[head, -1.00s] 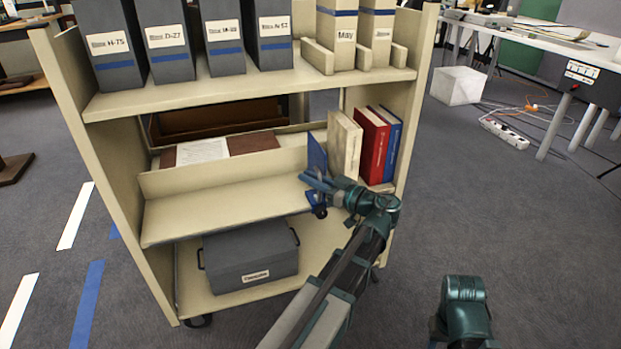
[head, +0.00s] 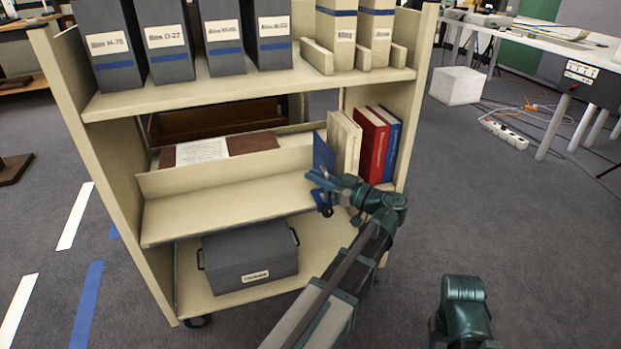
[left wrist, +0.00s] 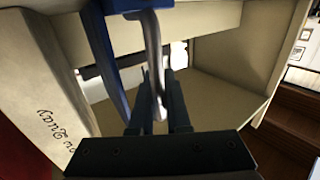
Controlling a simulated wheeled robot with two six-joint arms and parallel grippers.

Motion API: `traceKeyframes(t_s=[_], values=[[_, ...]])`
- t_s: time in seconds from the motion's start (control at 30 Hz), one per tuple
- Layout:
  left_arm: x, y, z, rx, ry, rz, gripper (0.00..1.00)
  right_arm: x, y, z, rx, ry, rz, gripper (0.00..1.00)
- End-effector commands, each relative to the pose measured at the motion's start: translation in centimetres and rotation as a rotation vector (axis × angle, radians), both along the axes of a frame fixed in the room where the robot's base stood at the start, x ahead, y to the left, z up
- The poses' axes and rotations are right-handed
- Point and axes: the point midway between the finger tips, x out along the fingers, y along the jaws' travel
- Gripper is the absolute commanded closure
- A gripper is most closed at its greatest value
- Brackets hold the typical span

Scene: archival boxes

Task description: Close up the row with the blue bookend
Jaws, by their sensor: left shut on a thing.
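The blue bookend (head: 322,154) stands upright on the sloped middle shelf (head: 225,215), at the left end of a short row of books. The row holds a cream book (head: 345,142), a red book (head: 371,146) and a blue book (head: 393,140). My left gripper (head: 322,186) is shut on the bookend at its near side. The left wrist view shows the bookend (left wrist: 107,62) close to the cream book (left wrist: 45,95). I cannot tell whether they touch. My right gripper is out of view.
The cart's top shelf (head: 200,92) holds grey boxes and cream files above. A grey lidded box (head: 250,265) sits on the bottom shelf. The middle shelf left of the bookend is clear. The cart's right side panel (head: 415,100) stands beyond the books.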

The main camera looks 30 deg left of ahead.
Motion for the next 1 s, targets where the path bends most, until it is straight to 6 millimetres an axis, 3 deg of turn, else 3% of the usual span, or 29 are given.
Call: traceKeyframes(t_s=[0.1,0.23,0.5,0.53,0.6,0.87,1.0], values=[[2.5,-1.8,0.0,-0.001,0.0,-0.003,1.0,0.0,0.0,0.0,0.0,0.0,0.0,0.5],[3.8,-3.1,0.0,-0.001,0.0,-0.001,1.0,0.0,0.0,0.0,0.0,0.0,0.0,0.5],[3.6,-3.2,0.0,-0.001,0.0,0.0,1.0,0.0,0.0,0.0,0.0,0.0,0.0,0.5],[3.6,-3.2,0.0,-0.001,0.0,0.0,0.82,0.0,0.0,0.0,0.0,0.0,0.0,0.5],[3.6,-3.2,0.0,-0.001,0.0,0.0,0.73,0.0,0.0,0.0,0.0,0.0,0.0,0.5],[3.6,-3.2,0.0,0.0,0.0,0.0,0.73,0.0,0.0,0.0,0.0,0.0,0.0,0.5],[3.6,-4.1,0.0,0.0,0.0,-0.002,0.73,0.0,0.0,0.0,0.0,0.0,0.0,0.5]])
